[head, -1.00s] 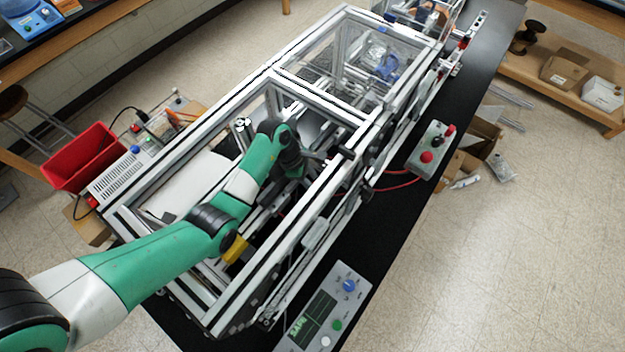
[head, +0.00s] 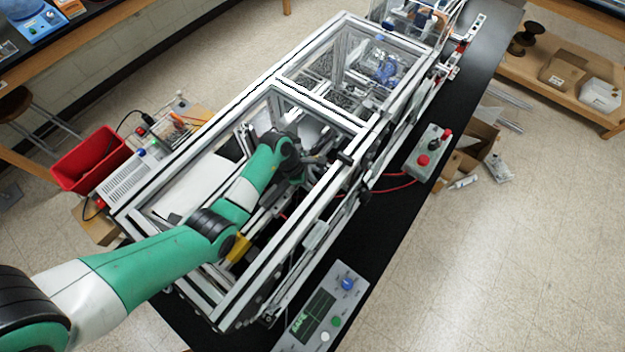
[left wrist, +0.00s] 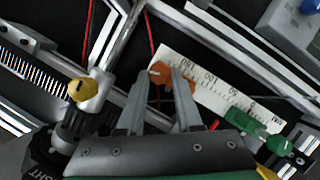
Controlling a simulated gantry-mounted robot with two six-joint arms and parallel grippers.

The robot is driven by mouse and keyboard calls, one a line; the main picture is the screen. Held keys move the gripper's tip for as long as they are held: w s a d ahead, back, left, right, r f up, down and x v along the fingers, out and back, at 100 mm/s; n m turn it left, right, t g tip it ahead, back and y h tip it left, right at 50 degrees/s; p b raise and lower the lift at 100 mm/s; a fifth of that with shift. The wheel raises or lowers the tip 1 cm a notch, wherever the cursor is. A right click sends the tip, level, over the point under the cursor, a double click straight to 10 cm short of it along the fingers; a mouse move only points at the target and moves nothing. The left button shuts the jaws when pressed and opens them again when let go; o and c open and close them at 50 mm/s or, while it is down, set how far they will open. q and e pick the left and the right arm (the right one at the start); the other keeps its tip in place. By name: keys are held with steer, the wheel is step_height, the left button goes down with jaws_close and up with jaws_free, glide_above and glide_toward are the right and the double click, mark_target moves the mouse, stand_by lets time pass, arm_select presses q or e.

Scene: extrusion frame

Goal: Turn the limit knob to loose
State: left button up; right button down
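My left gripper (left wrist: 163,78) reaches down inside the extrusion frame (head: 225,110). In the left wrist view its two fingers are apart, with a dark gap between them. An orange knob-like part (left wrist: 158,72) shows at and between the fingertips, partly hidden by them; I cannot tell whether they touch it. A yellow knob (left wrist: 82,89) sits on a grey post to the left. A green knob (left wrist: 278,145) is at the lower right. No readable label shows which one is the limit knob. In the head view the left gripper (head: 318,158) is small and partly blended with the frame. My right gripper is not in view.
A white numbered scale (left wrist: 205,80) lies beside the orange part. Frame bars (left wrist: 240,40) and red cables surround the gripper closely. A control panel with a blue knob (head: 347,284) and a red-button box (head: 427,152) stand on the black bench outside the frame.

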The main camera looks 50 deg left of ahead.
arm_select(q)
steer(key=o, duration=0.4)
steer(key=p+v, duration=0.2)
steer(key=v, duration=0.9)
steer(key=shift+r, duration=0.35)
steer(key=shift+p, duration=0.35)
